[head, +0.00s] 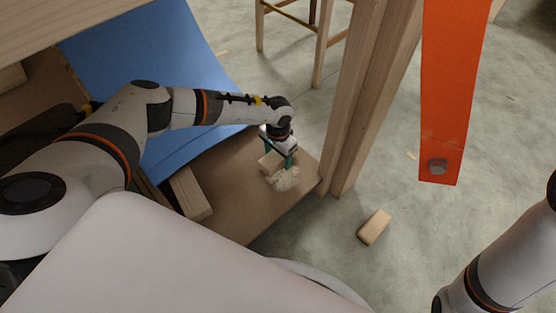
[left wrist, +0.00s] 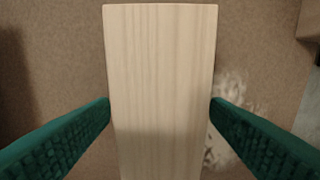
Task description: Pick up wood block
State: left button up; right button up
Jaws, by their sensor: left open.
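The wood block (left wrist: 160,70) is a pale, grained piece that fills the middle of the left wrist view. In the head view it (head: 268,161) lies on the brown board, partly hidden by my gripper. My left gripper (left wrist: 160,105) has its two green fingers on either side of the block, close to its long edges. In the head view the left gripper (head: 280,160) points down at the block. It is open, and I cannot tell whether either finger touches the block. My right gripper is out of view; only part of the right arm shows.
The brown board (head: 235,200) carries a pale crumbly patch (head: 286,179) and another wood piece (head: 190,194). A blue sheet (head: 150,50) curves behind my left arm. A wooden post (head: 365,90) stands right of the gripper. Another block (head: 374,226) lies on the concrete floor; an orange strip (head: 452,90) hangs nearby.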

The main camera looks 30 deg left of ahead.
pick_arm(q)
jog(key=shift+r, duration=0.1)
jog(key=c, duration=1.1)
